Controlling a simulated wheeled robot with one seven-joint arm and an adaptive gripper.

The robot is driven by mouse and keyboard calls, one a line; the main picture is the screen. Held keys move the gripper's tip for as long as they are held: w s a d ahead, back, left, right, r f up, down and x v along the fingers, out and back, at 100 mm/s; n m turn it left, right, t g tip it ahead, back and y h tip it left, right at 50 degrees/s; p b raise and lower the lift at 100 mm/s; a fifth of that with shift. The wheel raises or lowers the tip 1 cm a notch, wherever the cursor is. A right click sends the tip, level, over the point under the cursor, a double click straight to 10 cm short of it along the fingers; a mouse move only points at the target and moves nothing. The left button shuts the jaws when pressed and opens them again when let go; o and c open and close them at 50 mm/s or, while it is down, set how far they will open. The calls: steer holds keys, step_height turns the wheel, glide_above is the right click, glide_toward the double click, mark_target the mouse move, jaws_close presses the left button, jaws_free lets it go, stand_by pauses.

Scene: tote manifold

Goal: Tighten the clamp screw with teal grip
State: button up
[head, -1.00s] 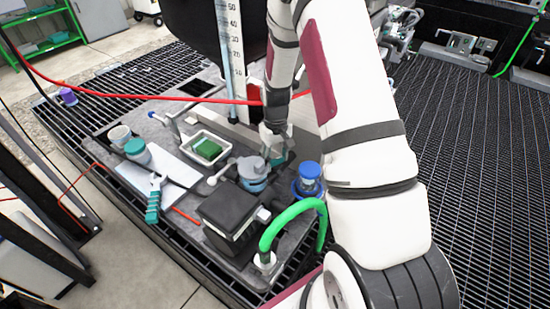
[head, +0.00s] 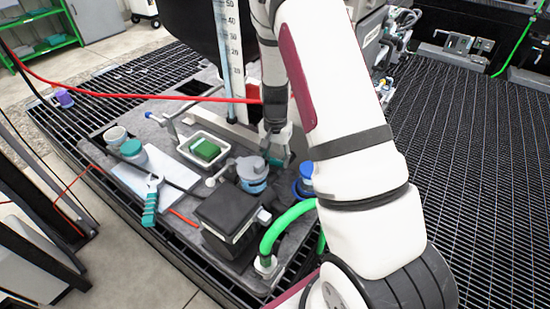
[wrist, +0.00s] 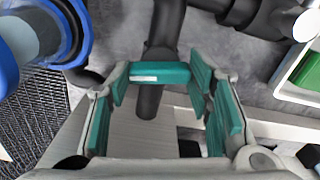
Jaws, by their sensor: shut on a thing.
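The clamp screw's teal grip (wrist: 160,73) is a short bar with a pale mark, lying crosswise over a dark round shaft in the wrist view. My gripper (wrist: 160,88) has its teal-padded fingers at both ends of this bar and is shut on it. In the head view my gripper (head: 277,152) is low over the grey bench top, behind the grey-blue round fitting. The grip cannot be told apart from my fingers there, and the screw's threads are hidden.
A blue-capped bottle (head: 306,172) stands close right of my gripper, partly hidden by my arm. A white tray with a green block (head: 205,149), a black box (head: 228,212) and a green hose (head: 285,222) are near. A red line (head: 150,97) crosses behind.

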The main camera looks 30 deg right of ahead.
mark_target(275, 159)
steer(key=shift+m, duration=1.2)
steer(key=o, duration=1.1)
steer(key=shift+o, duration=0.2)
step_height(275, 159, up, 12)
